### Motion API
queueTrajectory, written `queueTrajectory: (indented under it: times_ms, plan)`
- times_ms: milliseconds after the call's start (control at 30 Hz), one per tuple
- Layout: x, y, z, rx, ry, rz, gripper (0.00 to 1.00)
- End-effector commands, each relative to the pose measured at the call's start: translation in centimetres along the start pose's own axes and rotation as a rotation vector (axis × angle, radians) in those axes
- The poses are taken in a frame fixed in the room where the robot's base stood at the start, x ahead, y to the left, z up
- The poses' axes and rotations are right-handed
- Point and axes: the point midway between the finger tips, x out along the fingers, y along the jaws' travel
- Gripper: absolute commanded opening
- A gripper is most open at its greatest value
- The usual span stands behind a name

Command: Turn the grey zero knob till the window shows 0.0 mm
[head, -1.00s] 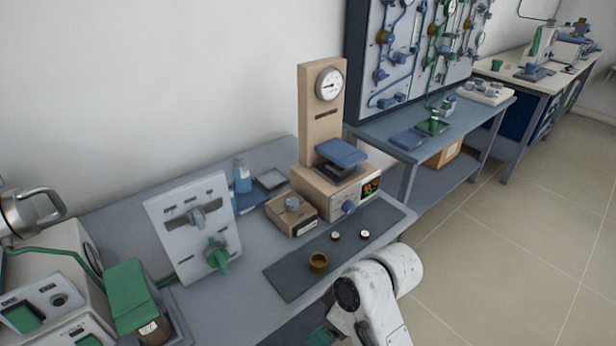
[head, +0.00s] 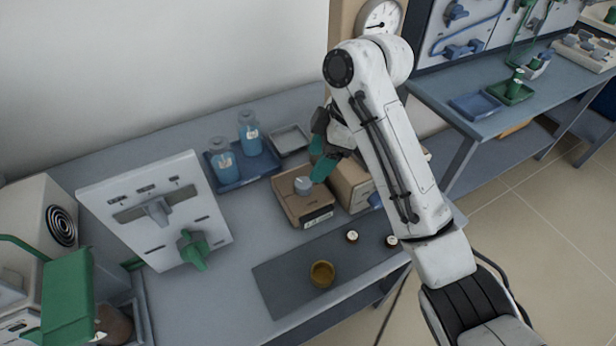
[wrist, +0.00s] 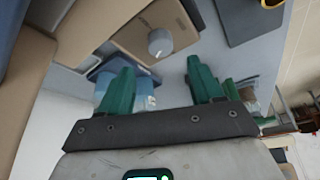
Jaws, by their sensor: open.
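The grey zero knob (head: 303,185) stands on top of a small tan box (head: 292,208) with a dark display window (head: 318,214) on its front face. The window's reading is too small to make out. In the wrist view the knob (wrist: 160,43) lies beyond the fingertips, slightly left of the middle between them, on the tan top (wrist: 128,38). My gripper (head: 322,160), with green fingers, is above and just behind the knob at its right. In the wrist view my gripper (wrist: 158,75) is open, with nothing between its fingers and apart from the knob.
A blue tray with two blue bottles (head: 223,160) stands behind the box, beside a grey tray (head: 290,140). A panel with a green handle (head: 193,249) stands left. A brass cup (head: 321,274) sits on the dark mat (head: 278,292). My arm hides much of the tan gauge stand.

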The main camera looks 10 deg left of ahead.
Motion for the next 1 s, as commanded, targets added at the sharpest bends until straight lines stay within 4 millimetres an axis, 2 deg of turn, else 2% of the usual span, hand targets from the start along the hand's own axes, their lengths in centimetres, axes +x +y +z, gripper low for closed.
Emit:
queueTrajectory:
  times_ms: [100, 400, 567, 833, 1000]
  plan:
    - [2.5, -0.1, 0.1, 0.001, -0.001, -0.003, 0.65]
    - [6.4, 0.0, 0.1, 0.002, -0.001, -0.001, 0.65]
    - [7.1, 0.0, 0.1, 0.001, -0.002, 0.000, 0.65]
    - [7.2, 0.0, 0.1, 0.001, -0.001, 0.001, 0.64]
    - [7.1, 0.0, 0.1, 0.002, -0.001, 0.001, 0.48]
